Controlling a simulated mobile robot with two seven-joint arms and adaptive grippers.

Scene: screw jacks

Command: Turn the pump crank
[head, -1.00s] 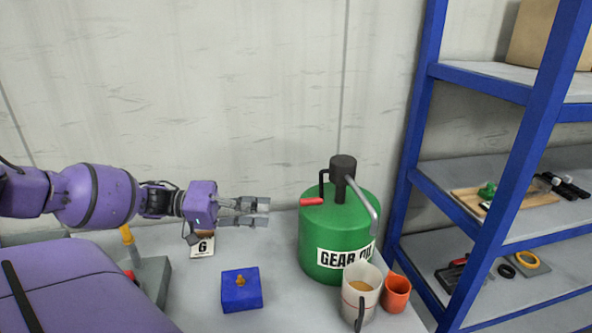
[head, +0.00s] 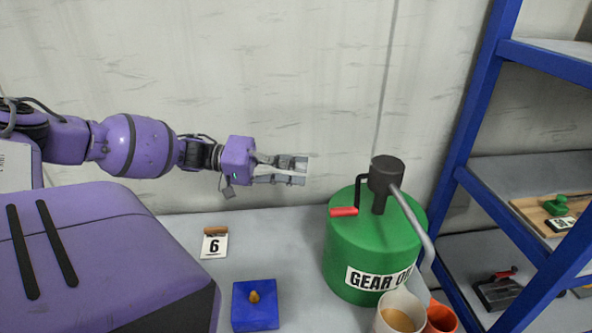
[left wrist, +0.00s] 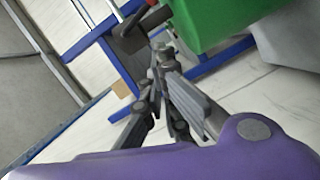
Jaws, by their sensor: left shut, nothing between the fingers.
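The green gear oil can (head: 352,245) stands on the grey table, with a dark pump head (head: 386,172) and a bent grey spout on top. The pump crank has a black arm (head: 359,190) and a red handle (head: 344,212) pointing left. My left gripper (head: 306,170) is shut and empty, in the air left of the crank and a little above the red handle, apart from it. In the left wrist view the left gripper (left wrist: 160,55) has part of the green can (left wrist: 205,18) beyond it at the top. My right gripper is not in view.
A measuring jug (head: 398,318) of brownish liquid stands under the spout beside an orange cup (head: 441,318). A blue-framed shelf (head: 478,130) stands at right.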

